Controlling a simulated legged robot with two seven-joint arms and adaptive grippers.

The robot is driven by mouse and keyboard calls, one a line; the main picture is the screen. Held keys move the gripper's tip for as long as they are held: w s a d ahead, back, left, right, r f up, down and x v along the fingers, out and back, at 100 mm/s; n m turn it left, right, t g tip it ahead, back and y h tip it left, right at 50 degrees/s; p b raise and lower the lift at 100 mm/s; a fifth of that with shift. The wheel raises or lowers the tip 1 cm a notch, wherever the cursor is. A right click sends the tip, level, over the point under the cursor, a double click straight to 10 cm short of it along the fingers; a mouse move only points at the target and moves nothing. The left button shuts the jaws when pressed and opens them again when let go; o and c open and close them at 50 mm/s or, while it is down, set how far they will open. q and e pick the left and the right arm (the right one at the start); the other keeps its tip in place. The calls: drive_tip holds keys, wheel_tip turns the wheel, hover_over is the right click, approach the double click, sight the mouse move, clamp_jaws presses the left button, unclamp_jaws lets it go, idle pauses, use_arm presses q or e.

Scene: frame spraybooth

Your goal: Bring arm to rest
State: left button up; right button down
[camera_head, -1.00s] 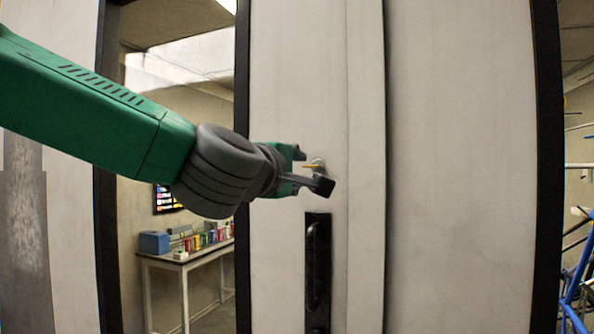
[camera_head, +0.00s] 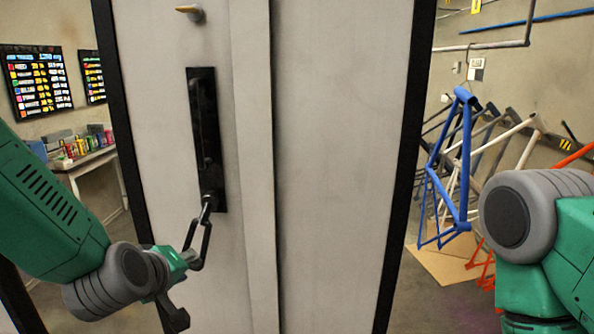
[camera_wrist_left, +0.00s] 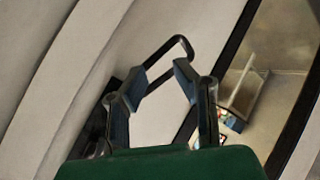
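My left arm enters the head view from the left, with its gripper (camera_head: 186,285) low in front of the pale door panel (camera_head: 335,150). A dark looped bar (camera_head: 197,240) reaches from the foot of the black handle plate (camera_head: 207,140) down to the gripper. I cannot tell whether they touch. Part of my right arm (camera_head: 530,225) shows at the right edge; its gripper is out of view.
A yellow-tipped knob (camera_head: 190,12) sits above the plate. Blue bike frames (camera_head: 455,165) and other tubes hang at the right, behind the panel. At the left, a bench (camera_head: 95,160) holds cans below a colour board (camera_head: 38,80).

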use_arm(q)
drive_tip(key=s+a+f+m+g+b, duration=0.1)
drive_tip(key=s+f, duration=0.2)
drive_tip(key=f, duration=0.4)
drive_tip(key=s+f+m+g+b, duration=0.1)
drive_tip(key=s+f+m+g, duration=0.15)
drive_tip(key=f, duration=0.45)
drive_tip(key=s+a+f+m+g+b, duration=0.3)
drive_tip(key=s+f, duration=0.9)
drive_tip(key=s, duration=0.2)
drive_tip(key=s+a+f+m+g+b, duration=0.3)
drive_tip(key=s+f+g, duration=0.1)
drive_tip(key=s+f, duration=0.7)
drive_tip(key=s, duration=0.3)
drive_tip(key=shift+a+f+y, duration=0.15)
drive_tip(key=shift+f+y, duration=0.25)
